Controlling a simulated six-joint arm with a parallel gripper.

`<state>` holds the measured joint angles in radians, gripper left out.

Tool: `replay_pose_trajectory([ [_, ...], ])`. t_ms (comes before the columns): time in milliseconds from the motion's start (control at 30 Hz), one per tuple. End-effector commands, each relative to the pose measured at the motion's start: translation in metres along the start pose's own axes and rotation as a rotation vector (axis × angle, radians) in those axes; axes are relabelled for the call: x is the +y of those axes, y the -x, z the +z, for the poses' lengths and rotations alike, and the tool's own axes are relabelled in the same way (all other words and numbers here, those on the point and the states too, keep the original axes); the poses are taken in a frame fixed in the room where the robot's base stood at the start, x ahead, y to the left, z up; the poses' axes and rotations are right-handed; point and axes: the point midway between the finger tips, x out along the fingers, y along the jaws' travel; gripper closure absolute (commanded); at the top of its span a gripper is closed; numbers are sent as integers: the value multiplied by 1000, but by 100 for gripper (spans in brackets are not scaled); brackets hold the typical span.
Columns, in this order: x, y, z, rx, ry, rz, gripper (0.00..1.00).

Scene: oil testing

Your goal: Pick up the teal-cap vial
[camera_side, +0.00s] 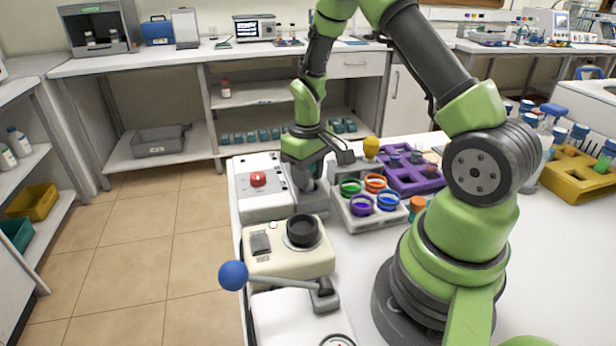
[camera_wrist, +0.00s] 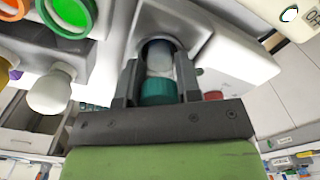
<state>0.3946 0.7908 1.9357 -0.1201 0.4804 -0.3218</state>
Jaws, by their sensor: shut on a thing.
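My gripper (camera_wrist: 158,72) is shut on the teal-cap vial (camera_wrist: 158,92), one dark finger on each side of it. In the wrist view the teal cap lies close to the palm, and the clear lower part points at the round opening of a grey holder (camera_wrist: 205,30). I cannot tell whether the vial's end is inside that opening. In the side view my gripper (camera_side: 307,168) points down just over the grey holder (camera_side: 312,203), beside the white box with a red button. The vial is mostly hidden there.
A white rack (camera_side: 375,221) with green, orange, purple and blue rings stands right of the holder. A purple rack (camera_side: 425,184) is behind it. The white red-button box (camera_side: 262,205) is left. A cream device (camera_side: 288,262) and a blue-knobbed lever (camera_side: 233,275) are in front.

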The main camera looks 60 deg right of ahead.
Motion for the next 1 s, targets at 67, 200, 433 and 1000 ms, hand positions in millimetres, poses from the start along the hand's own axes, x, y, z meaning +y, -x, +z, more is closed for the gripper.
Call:
replay_pose_trajectory([
  [67,0,0,0,0,0,0,91],
  [200,0,6,-1,4,1,1,91],
  [433,0,50,-2,9,-1,2,91],
  [1000,-82,97,49,-2,364,-2,91],
])
